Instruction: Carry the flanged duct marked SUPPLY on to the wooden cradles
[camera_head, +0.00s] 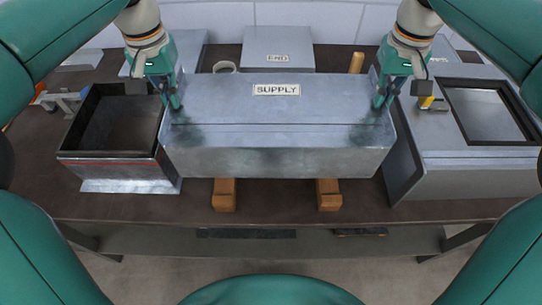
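The grey metal duct marked SUPPLY (270,159) is in the middle of the head view, lengthwise left to right. Two wooden cradles (224,196) (329,195) show below its front edge; whether the duct touches them I cannot tell. My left gripper (174,103) is at the duct's left end and my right gripper (380,103) at its right end. Their fingertips reach the duct's top near each end. Whether the fingers are closed on its edges is not clear from this view. The duct's underside and the cradles' rear parts are hidden.
An open dark-edged duct (117,171) stands close on the left. A grey duct with a rectangular opening (455,178) stands close on the right. A panel marked END (278,48) lies behind. The brown table's front edge (280,217) is clear beyond the cradles.

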